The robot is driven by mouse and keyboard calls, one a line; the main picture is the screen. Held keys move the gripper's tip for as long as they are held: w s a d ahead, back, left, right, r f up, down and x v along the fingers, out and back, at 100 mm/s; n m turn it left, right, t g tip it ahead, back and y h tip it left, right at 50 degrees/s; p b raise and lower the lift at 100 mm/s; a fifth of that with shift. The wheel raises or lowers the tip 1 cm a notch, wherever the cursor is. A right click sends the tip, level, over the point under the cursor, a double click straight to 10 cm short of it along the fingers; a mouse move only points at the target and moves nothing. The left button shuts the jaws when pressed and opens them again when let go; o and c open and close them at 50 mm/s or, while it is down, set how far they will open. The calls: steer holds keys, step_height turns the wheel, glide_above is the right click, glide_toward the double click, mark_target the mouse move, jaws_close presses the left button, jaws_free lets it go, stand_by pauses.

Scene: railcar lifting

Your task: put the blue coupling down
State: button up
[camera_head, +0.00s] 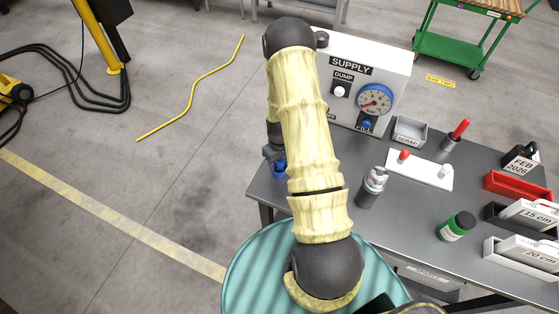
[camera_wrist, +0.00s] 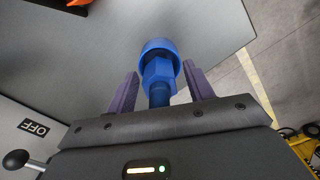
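The blue coupling (camera_wrist: 158,68) has a round collar and a hex nut. In the wrist view it sits between the two purple fingers of my gripper (camera_wrist: 160,72). Narrow gaps show on both sides of it, so the fingers look open around it. In the head view a blue part of the coupling (camera_head: 279,168) shows beside my arm, near the left edge of the grey table (camera_head: 335,222). My arm hides most of the gripper there. I cannot tell clearly whether the coupling's end touches the tabletop.
The white supply box (camera_head: 345,105) with a gauge stands behind the coupling. A metal fitting (camera_head: 372,187), a white stand (camera_head: 419,171) with a red and a white knob, a scrap tray (camera_head: 409,131) and a green bottle (camera_head: 456,226) are to the right.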

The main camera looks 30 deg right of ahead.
steer(key=shift+r+b, duration=2)
steer(key=shift+r, duration=4.15)
steer(key=shift+s+a+r, duration=0.1)
steer(key=shift+a+r, duration=0.15)
steer(key=shift+r, duration=0.1)
steer(key=s+a+r+m+t, duration=0.1)
steer(key=s+a+r+t, duration=0.1)
steer(key=s+a+r, duration=1)
steer(key=shift+s+a+r+t, duration=0.2)
steer(key=shift+a+r+t, duration=0.15)
steer(key=shift+a, duration=0.2)
steer(key=shift+w, duration=0.1)
